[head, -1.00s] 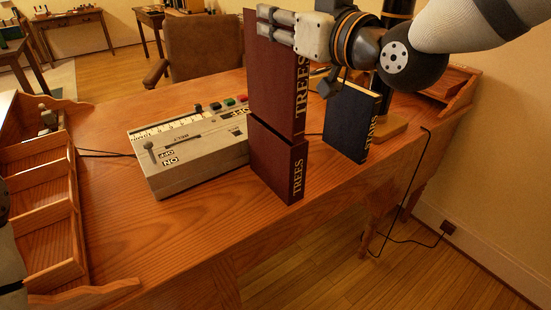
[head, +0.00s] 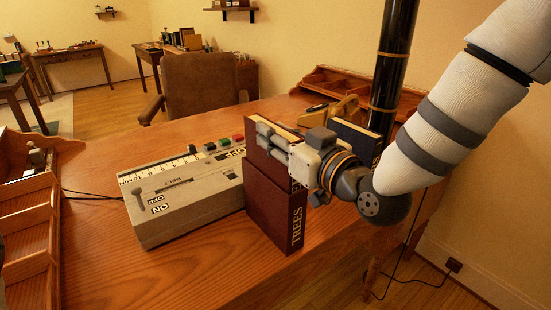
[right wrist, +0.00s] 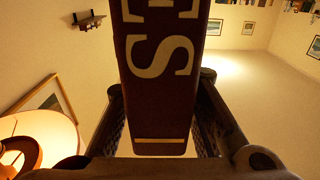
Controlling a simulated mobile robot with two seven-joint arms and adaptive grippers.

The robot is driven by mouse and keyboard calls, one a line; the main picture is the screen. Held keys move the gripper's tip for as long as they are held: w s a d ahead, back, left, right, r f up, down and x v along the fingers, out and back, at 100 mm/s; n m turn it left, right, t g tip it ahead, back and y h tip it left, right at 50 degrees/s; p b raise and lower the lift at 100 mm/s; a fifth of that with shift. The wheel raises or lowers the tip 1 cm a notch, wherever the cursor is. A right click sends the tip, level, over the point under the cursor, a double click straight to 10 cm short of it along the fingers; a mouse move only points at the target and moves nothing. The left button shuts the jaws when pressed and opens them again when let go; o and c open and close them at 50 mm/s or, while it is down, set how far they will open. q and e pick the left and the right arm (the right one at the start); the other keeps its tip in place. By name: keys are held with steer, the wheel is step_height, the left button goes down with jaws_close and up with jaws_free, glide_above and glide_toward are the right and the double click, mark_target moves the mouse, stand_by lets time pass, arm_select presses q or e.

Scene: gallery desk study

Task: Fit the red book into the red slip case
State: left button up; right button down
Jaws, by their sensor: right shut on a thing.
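The red book (head: 264,161) is upright, its cream page edges showing at the top and its spine towards the right. My right gripper (head: 277,142) is shut on the book's upper part, reaching in from the right. The dark red slip case (head: 272,209) stands upright on the desk with TREES on its spine. The book's lower part is down inside the case and its upper part stands above the rim. In the right wrist view the book's lettered spine (right wrist: 160,85) shows between the fingers. My left gripper is not in view.
A grey control box (head: 190,205) with buttons and a lever stands directly left of the case. A dark blue book (head: 353,140) stands behind my right gripper. A wooden compartment tray (head: 30,215) is at the left. The front left desk top (head: 110,255) is clear.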

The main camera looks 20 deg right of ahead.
mark_target(272, 172)
step_height(272, 172, down, 5)
steer(key=shift+r+b, duration=0.1)
steer(key=shift+b, duration=0.3)
steer(key=shift+f, duration=0.2)
steer(key=c, duration=1.3)
jaws_free()
